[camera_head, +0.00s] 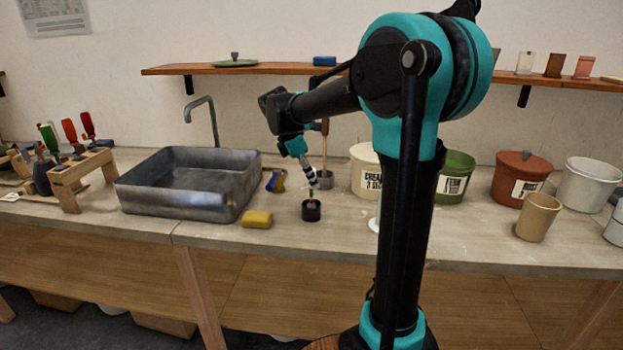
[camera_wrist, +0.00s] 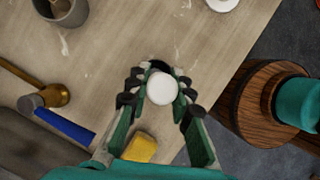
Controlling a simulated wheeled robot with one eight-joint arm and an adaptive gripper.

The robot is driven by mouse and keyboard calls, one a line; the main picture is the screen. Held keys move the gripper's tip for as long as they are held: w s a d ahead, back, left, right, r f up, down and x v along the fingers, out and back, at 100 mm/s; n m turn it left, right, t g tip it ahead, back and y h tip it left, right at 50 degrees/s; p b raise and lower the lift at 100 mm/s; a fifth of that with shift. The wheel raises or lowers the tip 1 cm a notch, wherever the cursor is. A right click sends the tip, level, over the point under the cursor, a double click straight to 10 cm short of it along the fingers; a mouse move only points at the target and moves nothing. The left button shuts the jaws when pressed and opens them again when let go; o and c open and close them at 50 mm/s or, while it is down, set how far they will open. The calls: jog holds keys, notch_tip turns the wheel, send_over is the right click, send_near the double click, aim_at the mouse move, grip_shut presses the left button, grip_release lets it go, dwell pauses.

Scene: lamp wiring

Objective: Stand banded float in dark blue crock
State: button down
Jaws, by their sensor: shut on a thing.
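My gripper (camera_head: 312,182) points down above a small dark crock (camera_head: 311,213) on the counter. It is shut on the banded float (camera_head: 311,197), whose narrow coloured part shows below the fingers at the crock's mouth. In the wrist view the float's round white top (camera_wrist: 162,88) sits between the two fingers (camera_wrist: 160,84). A dark bit of the crock (camera_wrist: 158,65) shows just beyond it, mostly hidden by the float and fingers. I cannot tell whether the float's lower end touches the crock's bottom.
A grey pot (camera_head: 327,181) with a wooden-handled tool stands close behind. A yellow sponge (camera_head: 257,219) and a metal sink (camera_head: 190,184) are to the left. Labelled tubs, including a cream one (camera_head: 364,178), stand to the right. The counter in front of the crock is clear.

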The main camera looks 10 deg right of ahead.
jog(key=shift+f, duration=0.55)
jog(key=c, duration=1.3)
grip_release()
